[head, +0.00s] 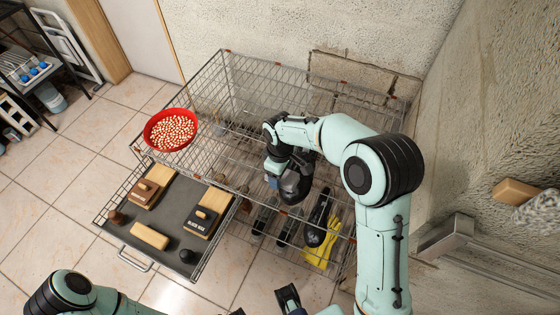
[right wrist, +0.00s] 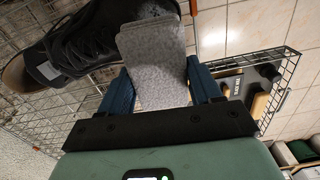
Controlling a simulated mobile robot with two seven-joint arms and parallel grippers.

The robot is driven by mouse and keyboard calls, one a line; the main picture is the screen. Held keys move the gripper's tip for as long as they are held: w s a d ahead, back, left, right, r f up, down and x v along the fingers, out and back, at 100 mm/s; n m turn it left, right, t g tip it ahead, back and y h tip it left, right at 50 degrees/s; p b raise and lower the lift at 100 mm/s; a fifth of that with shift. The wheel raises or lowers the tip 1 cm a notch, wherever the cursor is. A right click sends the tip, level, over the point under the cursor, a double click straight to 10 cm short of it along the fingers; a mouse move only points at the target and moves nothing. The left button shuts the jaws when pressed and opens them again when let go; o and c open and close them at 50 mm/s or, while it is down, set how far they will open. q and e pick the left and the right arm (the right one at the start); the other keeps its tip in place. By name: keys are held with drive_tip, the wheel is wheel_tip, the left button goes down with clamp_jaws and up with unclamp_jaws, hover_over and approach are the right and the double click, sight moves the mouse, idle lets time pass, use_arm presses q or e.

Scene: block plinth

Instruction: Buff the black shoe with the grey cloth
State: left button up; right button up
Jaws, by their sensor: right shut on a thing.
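The black shoe (head: 297,184) is on the wire rack in the head view, partly covered by my right arm. It also shows in the right wrist view (right wrist: 85,42), with a grey patch on its side. The grey cloth (right wrist: 155,60) is gripped between the blue fingers of my right gripper (right wrist: 162,88). In the right wrist view the cloth overlaps the shoe's edge; I cannot tell if they touch. In the head view my right gripper (head: 273,178) is right beside the shoe. My left gripper (head: 285,298) is at the bottom edge, cut off; its jaw state is unclear.
A red bowl (head: 171,130) of pale pieces stands on the rack's left. A pulled-out grey drawer (head: 172,213) holds brushes, a black wax box (head: 201,222) and a small dark jar (head: 187,256). Yellow gloves (head: 322,245) and dark footwear are lower down. A wall stands right.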

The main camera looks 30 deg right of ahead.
drive_tip(key=shift+w+a+r+p, duration=0.15)
drive_tip(key=shift+r+p, duration=0.45)
drive_tip(key=shift+r, duration=0.35)
drive_tip(key=shift+r+p, duration=0.95)
drive_tip(key=shift+r, duration=0.3)
